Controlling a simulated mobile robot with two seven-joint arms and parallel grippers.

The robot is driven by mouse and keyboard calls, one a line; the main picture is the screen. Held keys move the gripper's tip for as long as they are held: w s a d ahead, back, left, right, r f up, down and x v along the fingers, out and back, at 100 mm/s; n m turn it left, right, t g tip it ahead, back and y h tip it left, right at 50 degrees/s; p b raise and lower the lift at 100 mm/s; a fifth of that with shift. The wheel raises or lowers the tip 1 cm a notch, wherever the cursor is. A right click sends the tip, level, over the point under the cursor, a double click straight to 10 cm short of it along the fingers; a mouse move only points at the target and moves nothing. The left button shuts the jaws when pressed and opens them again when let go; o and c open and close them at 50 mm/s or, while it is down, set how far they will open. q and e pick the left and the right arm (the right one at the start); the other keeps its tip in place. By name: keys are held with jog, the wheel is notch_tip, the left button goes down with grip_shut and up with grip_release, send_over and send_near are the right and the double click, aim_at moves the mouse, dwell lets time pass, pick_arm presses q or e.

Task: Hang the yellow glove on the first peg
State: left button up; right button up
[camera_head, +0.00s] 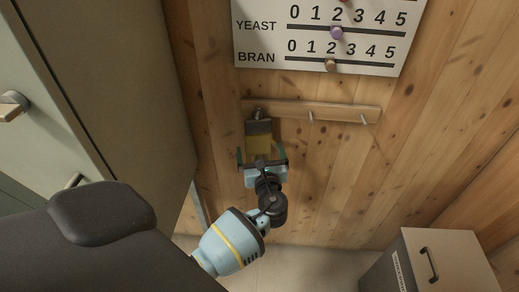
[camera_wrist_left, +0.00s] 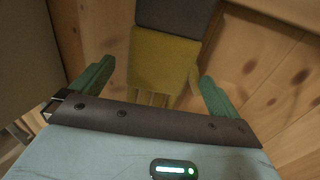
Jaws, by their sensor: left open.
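The yellow glove (camera_head: 258,144) with its dark grey cuff hangs at the leftmost peg (camera_head: 258,110) of the wooden peg rail (camera_head: 340,112). It also shows in the left wrist view (camera_wrist_left: 163,62), cuff up and fingers pointing down. The loop at the peg is too small to make out. My left gripper (camera_head: 263,157) is just below and in front of the glove. Its green fingers (camera_wrist_left: 150,85) are spread on either side of the glove, apart from it. The right gripper is not in view.
Two more pegs, the middle (camera_head: 311,116) and the right (camera_head: 364,119), are bare. A white board with sliders (camera_head: 270,52) is above the rail. A grey cabinet (camera_head: 120,75) stands at left. A lidded box (camera_head: 432,262) is at lower right.

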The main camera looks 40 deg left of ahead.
pick_arm(q)
jog(key=v, duration=0.6)
jog(key=shift+s+d, duration=0.2)
jog(key=shift+s, duration=0.05)
